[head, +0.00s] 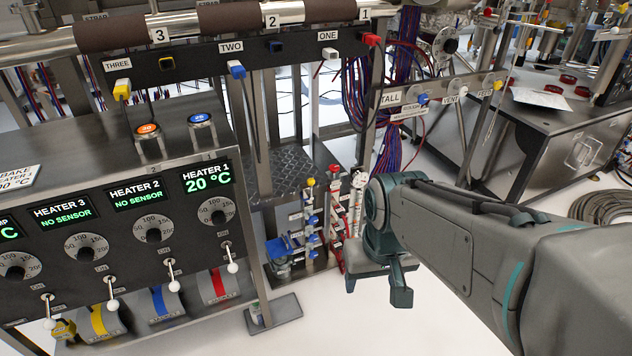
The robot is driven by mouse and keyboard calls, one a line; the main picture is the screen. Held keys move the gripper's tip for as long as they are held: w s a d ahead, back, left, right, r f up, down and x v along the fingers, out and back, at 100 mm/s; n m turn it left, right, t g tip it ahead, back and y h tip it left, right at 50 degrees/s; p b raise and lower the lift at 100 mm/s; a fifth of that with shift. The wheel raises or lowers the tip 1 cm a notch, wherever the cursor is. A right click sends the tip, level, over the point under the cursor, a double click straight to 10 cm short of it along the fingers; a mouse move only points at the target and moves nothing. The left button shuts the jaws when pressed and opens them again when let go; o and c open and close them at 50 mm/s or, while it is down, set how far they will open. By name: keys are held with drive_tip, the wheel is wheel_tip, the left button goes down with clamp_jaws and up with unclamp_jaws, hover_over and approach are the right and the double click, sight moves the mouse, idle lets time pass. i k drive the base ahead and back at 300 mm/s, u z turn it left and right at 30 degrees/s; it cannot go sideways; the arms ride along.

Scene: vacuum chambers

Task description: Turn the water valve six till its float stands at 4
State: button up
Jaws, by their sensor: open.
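A low water manifold (311,226) stands at the middle of the head view, with several small blue, red and yellow valve knobs in a column. Beside it on the right is a white and red upright strip (338,222) with small marks. The valve numbers and any float are too small to read, so I cannot tell which valve is six. My gripper (377,290) points downward to the right of the manifold, open and empty, apart from the valves. My arm partly hides what lies behind and right of it.
A heater panel (130,220) with dials and switches fills the left. A black bar (200,62) with coloured plugs crosses above. Red and blue cables (395,120) hang behind my arm. A steel cabinet (575,120) stands far right. White floor (345,325) shows below my gripper.

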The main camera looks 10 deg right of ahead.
sight(313, 220)
drive_tip(key=z, duration=1.5)
drive_tip(key=i, duration=1.6)
drive_tip(key=u, duration=2.6)
